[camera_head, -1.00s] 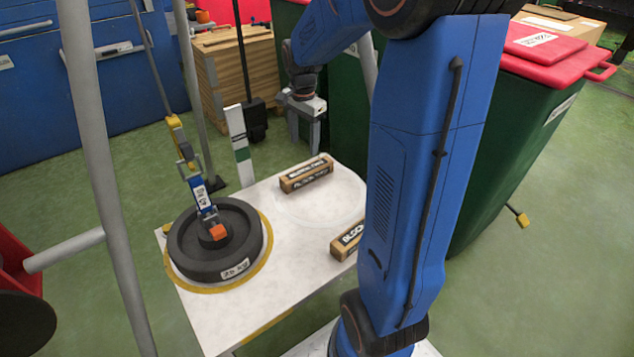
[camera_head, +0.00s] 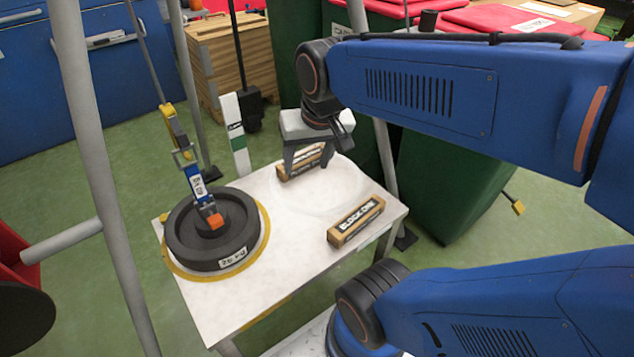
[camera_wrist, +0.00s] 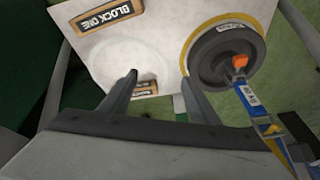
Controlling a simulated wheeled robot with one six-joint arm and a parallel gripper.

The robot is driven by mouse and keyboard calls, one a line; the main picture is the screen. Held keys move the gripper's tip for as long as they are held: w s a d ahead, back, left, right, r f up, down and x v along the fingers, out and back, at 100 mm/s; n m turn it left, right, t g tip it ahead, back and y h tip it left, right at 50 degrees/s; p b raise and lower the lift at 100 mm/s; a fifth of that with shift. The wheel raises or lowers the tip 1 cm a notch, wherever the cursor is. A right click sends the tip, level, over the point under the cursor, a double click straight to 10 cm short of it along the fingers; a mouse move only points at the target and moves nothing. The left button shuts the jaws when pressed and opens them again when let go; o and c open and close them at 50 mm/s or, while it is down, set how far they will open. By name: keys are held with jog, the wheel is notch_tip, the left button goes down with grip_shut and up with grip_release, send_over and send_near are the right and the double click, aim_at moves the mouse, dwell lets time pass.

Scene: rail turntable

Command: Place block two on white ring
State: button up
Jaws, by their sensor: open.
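Block two (camera_head: 302,168), a wooden block with a black label, lies near the far edge of the white table, its label partly hidden by my gripper. My gripper (camera_head: 306,168) is open, fingers pointing down, close over block two. In the wrist view, part of block two (camera_wrist: 145,90) shows between the open fingers (camera_wrist: 158,77); I cannot tell whether they touch it. The faint white ring (camera_head: 345,194) is on the tabletop just right of block two, and nothing stands on it. It also shows in the wrist view (camera_wrist: 148,52).
Block one (camera_head: 356,221) lies at the table's right front. A dark round weight (camera_head: 188,252) sits inside a yellow ring (camera_head: 262,240) at left, with a hook and strap (camera_head: 190,165) above it. A grey post (camera_head: 92,170) stands left; green bins stand behind.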

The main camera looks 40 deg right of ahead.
jog(key=s+a+f+n+t, duration=0.1)
jog(key=s+n, duration=0.2)
jog(key=s, duration=0.3)
jog(key=shift+a+n, duration=0.3)
